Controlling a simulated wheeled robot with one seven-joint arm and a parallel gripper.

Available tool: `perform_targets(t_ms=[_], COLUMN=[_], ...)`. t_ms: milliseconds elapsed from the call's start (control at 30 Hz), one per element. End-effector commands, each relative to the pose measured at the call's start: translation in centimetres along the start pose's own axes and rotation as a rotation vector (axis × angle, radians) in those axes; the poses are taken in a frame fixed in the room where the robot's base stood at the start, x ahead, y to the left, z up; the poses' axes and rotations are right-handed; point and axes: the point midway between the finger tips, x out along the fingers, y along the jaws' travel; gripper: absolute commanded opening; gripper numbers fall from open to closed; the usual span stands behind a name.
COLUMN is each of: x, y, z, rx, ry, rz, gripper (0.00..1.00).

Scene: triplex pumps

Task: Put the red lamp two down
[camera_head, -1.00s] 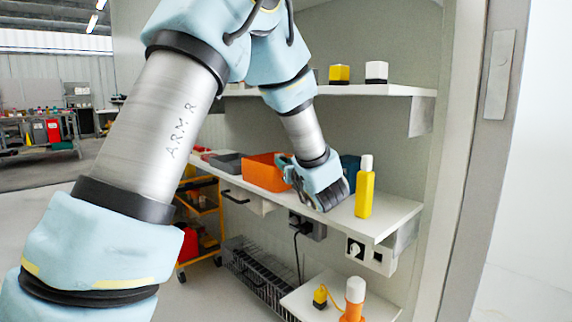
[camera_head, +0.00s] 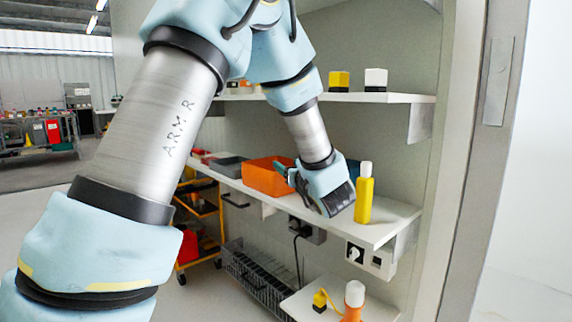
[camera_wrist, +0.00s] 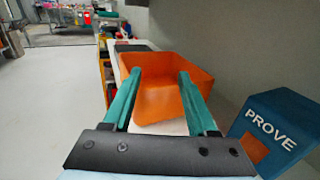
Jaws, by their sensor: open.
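I cannot make out a clear red lamp in either view. My gripper (camera_head: 284,168) is open and empty. In the wrist view its two teal fingers (camera_wrist: 161,74) reach apart over the near part of an orange bin (camera_wrist: 165,68), with nothing between them. The orange bin (camera_head: 268,177) also shows on the middle shelf in the head view, left of my gripper. On the upper shelf stand a yellow block (camera_head: 339,80) and a white block (camera_head: 376,78), each on a dark base. My gripper and wrist hide part of the middle shelf.
A yellow bottle with a white cap (camera_head: 364,198) stands right of my gripper. A blue box marked PROVE (camera_wrist: 270,130) is close on the right in the wrist view. Grey bins (camera_head: 229,167) lie further left. An orange item with a white top (camera_head: 354,298) stands on a lower ledge.

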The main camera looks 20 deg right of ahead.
Motion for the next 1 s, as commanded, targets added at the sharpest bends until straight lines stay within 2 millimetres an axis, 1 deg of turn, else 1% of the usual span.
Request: perform_targets(t_ms=[33, 200, 300, 400, 500, 600, 767, 833, 867, 967, 1000], x=[-1.4, -5.2, -7.1, -8.5, -9.4, -9.8, -9.8, -9.2, -8.8, -7.4, -7.2], y=[-0.1, -0.1, -0.1, -0.1, 0.0, 0.0, 0.3, 1.7, 2.8, 8.6, 11.8], z=[-0.1, -0.1, -0.1, -0.1, -0.1, -0.1, -0.2, -0.7, -1.1, -3.2, -4.4], rx=[0.001, 0.002, 0.002, 0.001, 0.001, 0.001, -0.001, -0.014, -0.024, -0.098, -0.152], ry=[0.0, 0.0, -0.001, 0.0, -0.001, -0.001, 0.005, 0.031, 0.053, 0.167, 0.227], rz=[-0.004, -0.004, -0.004, -0.003, 0.0, 0.0, 0.01, 0.052, 0.083, 0.262, 0.365], gripper=[0.58, 0.58, 0.58, 0.58, 0.58, 0.58, 0.58, 0.58, 0.58, 0.58, 0.58])
